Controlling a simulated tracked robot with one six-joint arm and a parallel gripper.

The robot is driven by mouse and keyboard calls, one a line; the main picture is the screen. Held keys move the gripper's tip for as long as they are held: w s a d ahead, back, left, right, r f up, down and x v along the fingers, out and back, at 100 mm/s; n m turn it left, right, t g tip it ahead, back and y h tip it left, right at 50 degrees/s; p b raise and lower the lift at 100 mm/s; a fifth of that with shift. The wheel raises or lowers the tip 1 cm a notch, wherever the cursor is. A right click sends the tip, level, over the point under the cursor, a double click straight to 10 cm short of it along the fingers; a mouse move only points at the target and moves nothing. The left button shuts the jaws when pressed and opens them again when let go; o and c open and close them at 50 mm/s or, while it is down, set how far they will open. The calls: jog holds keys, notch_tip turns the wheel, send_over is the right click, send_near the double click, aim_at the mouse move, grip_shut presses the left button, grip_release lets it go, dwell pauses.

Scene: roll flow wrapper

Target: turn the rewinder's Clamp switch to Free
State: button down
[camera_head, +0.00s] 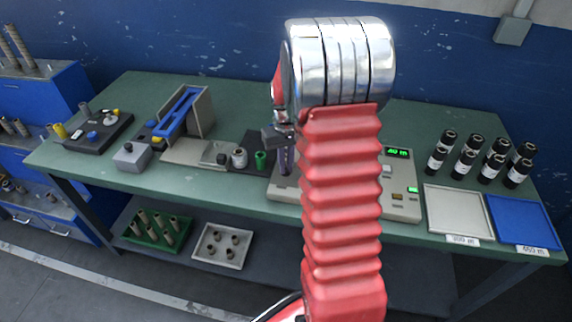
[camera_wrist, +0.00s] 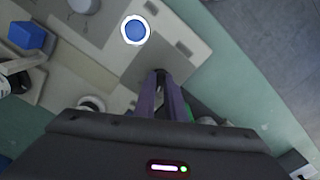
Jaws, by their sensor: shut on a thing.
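The rewinder (camera_head: 403,207) is a beige machine on the green bench with a lit green display reading about 40 m. My arm covers its middle. My gripper (camera_head: 285,172) points down at its left part. In the wrist view my gripper (camera_wrist: 161,76) has its two purple fingers closed together at the tips, on a small dark thing on the panel, which I take as the Clamp switch. The fingers mostly hide it, so its setting and label cannot be read. A blue button with a white ring (camera_wrist: 136,30) sits just beyond the fingertips on the beige panel.
A green roll (camera_head: 261,160) and a pale roll (camera_head: 239,157) stand left of the rewinder. A grey tray (camera_head: 455,215), a blue tray (camera_head: 525,225) and several black rolls (camera_head: 467,157) are at the right. A blue-topped device (camera_head: 183,115) stands further left.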

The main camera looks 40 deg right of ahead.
jog(key=c, duration=1.8)
grip_release()
jog(key=shift+r, duration=0.1)
notch_tip(320, 180, up, 14)
jog(key=shift+f, duration=0.2)
